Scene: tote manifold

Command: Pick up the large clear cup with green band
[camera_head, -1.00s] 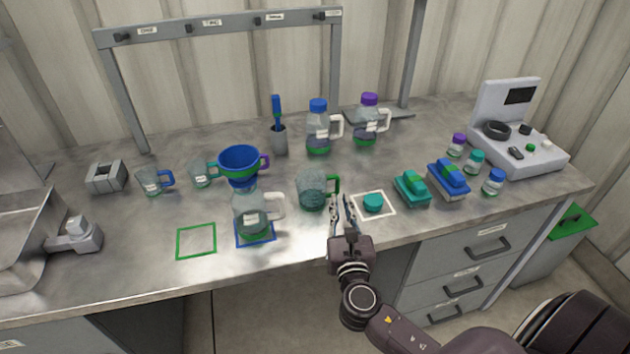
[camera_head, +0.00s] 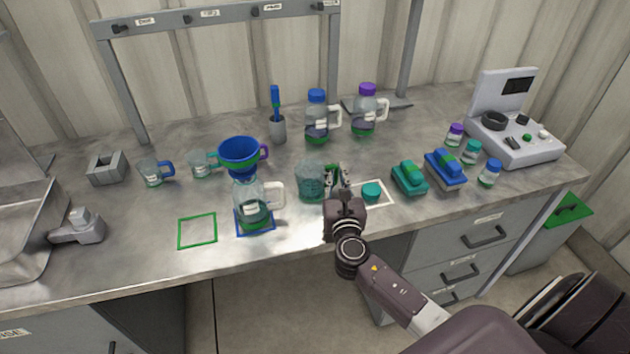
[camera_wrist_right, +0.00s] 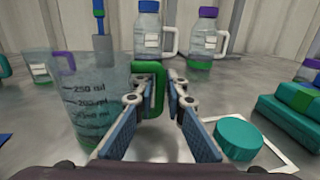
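The large clear cup (camera_head: 311,183) with a green handle stands upright on the bench, right of the jug on the blue square. In the right wrist view the cup (camera_wrist_right: 85,105) shows printed volume marks, and its green handle (camera_wrist_right: 152,88) lies between my fingers. My right gripper (camera_head: 336,172) is at the cup's right side, partly hiding the handle in the head view. In the wrist view its two fingers (camera_wrist_right: 158,95) are apart on either side of the handle, with a gap visible on the right. My left gripper is in neither view.
A teal cap (camera_head: 371,192) lies in a white square right of my right gripper. A jug (camera_head: 252,205) with a blue funnel (camera_head: 239,152) above it stands left of the cup. Two lidded jugs (camera_head: 317,118) stand behind. The green square (camera_head: 197,231) is empty.

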